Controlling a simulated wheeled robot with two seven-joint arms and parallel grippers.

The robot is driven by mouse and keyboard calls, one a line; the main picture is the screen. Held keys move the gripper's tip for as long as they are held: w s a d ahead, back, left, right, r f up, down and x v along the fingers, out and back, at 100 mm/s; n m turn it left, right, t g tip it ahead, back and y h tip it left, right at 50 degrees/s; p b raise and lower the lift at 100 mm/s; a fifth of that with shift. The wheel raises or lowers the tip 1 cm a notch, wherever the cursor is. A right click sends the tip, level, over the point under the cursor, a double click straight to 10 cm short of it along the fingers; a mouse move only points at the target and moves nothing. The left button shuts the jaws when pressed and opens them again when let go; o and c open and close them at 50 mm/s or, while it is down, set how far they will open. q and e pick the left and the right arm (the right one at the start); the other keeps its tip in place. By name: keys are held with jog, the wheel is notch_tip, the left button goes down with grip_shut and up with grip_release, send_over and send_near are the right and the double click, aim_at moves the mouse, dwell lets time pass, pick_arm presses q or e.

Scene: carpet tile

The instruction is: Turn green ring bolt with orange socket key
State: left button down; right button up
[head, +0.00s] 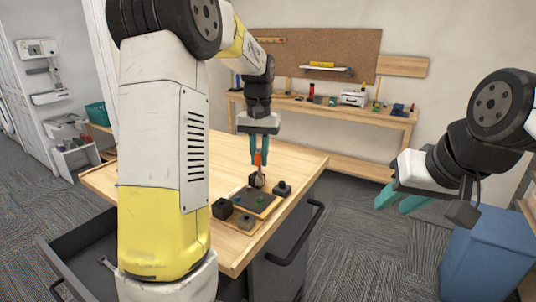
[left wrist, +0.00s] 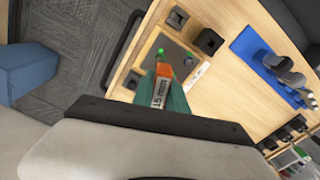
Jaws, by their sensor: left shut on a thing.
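My left gripper (head: 259,160) points down over the workbench, its teal fingers shut on the orange socket key (head: 258,158). In the left wrist view the key (left wrist: 163,86) sits between the fingers (left wrist: 163,92), with a white label that seems to read 15 mm. A dark plate (head: 252,200) lies below on the bench, with small coloured bolts on it. A green bolt (left wrist: 160,52) shows just beyond the key in the left wrist view. I cannot tell whether the key touches it. My right gripper (head: 402,198) is open and empty, away from the bench at the right.
Black blocks (head: 222,208) (head: 281,188) stand around the plate. A blue object (left wrist: 250,46) lies on the bench in the left wrist view. An open drawer (head: 75,250) is at the lower left. A blue bin (head: 490,250) stands at the right.

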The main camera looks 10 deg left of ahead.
aim_at(259, 177)
pick_arm(q)
jog(key=shift+f, duration=0.15)
jog(key=shift+f, duration=2.9)
jog(key=m, duration=1.2)
jog(key=shift+m, duration=0.3)
jog(key=m, duration=0.4)
